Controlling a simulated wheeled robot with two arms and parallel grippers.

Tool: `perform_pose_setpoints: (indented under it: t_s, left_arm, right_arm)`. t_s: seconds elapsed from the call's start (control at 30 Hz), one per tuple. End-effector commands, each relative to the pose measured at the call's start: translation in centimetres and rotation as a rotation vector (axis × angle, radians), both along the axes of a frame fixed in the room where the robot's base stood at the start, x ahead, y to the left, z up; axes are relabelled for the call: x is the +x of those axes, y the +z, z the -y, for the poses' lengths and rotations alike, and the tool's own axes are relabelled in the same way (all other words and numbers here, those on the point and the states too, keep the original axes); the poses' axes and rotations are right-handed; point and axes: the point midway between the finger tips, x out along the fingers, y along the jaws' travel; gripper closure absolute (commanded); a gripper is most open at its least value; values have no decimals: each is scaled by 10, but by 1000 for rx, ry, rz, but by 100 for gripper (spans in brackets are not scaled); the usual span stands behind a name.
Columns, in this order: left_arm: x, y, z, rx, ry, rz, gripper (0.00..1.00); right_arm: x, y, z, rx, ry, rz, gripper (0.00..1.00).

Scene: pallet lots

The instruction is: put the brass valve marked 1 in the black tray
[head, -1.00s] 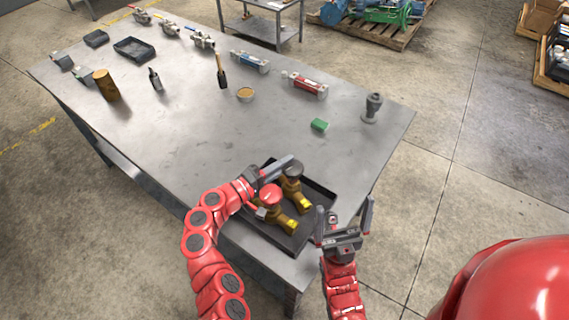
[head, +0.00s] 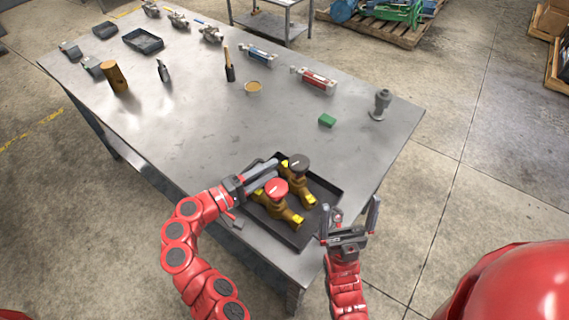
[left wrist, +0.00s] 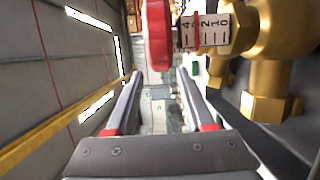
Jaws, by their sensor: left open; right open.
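Two brass valves lie side by side in the black tray (head: 327,197) at the table's near right corner. My left gripper (head: 270,169) is open and empty, at the tray's left side beside the red-topped valve. In the left wrist view, the red handwheel (left wrist: 158,35) and brass body (left wrist: 270,55) are above and right of the open fingers (left wrist: 160,95). My right gripper (head: 350,212) is open and empty, right of the tray.
Another dark tray (head: 143,41) stands at the table's far left. A wooden cylinder (head: 115,77), a brush (head: 229,66), a small bowl (head: 253,87), a green block (head: 327,120) and a grey fitting (head: 380,104) stand farther back. The table's middle is clear.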

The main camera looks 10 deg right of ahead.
Motion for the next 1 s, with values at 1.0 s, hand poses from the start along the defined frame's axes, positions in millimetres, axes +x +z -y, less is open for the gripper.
perform_pose_setpoints:
  t_s: [1.0]
  left_arm:
    - [-21, 18, -39, 1, -1, 2, 47]
  right_arm:
    - [0, 4, 0, 0, 0, 0, 0]
